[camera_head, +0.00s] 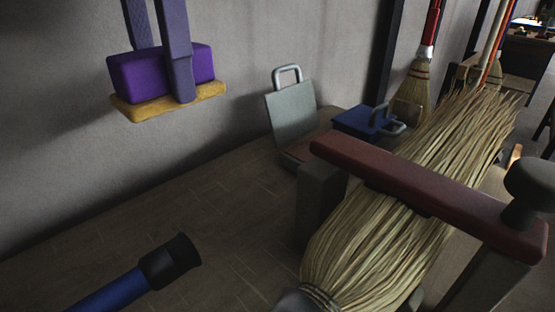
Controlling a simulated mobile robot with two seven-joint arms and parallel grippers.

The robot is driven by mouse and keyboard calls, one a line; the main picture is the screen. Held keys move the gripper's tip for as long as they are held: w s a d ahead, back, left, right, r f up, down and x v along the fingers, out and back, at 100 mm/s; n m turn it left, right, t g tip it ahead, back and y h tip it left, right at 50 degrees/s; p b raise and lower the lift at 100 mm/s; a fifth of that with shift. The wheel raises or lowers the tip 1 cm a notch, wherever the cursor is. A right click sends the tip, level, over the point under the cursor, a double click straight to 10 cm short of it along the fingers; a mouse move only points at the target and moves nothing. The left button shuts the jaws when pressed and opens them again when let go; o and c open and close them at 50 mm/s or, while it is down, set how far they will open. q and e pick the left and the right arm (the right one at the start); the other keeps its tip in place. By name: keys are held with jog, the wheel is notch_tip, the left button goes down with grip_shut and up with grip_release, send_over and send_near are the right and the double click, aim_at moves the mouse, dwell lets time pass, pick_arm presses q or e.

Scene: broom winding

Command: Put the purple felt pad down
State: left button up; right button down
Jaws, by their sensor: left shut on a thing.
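The purple felt pad (138,75) is a purple block with a mustard-yellow layer along its underside. It hangs in the air at the upper left, before the grey wall and above the wooden bench top. My left gripper (172,72) reaches down from the top edge and is shut on the pad. One grey-purple finger lies across the pad's near face; the other finger is partly hidden behind the pad. The pad looks slightly tilted in the picture. My right gripper is not in view.
A broom head (350,245) sits under a dark red clamp bar (400,185) at the right. A grey-green plate with a handle (291,108) and a blue handled object (360,121) stand behind. A blue tube with black end (170,262) is lower left. The bench's left-middle (195,215) is clear.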

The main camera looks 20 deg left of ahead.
aim_at(203, 238)
pick_arm(q)
notch_tip(203, 238, down, 20)
jog(key=shift+r+b, duration=0.2)
jog(key=shift+b, duration=0.95)
jog(key=shift+c, duration=0.6)
jog(key=o, duration=1.2)
jog(key=shift+o, duration=0.2)
jog(key=shift+f, duration=0.1)
jog(key=shift+f+b, duration=0.3)
jog(key=shift+b, duration=0.05)
notch_tip(203, 238, up, 10)
jog(key=p, duration=0.1)
jog(key=shift+r+p, duration=0.15)
jog(key=shift+p, duration=0.15)
jog(key=shift+s, duration=0.1)
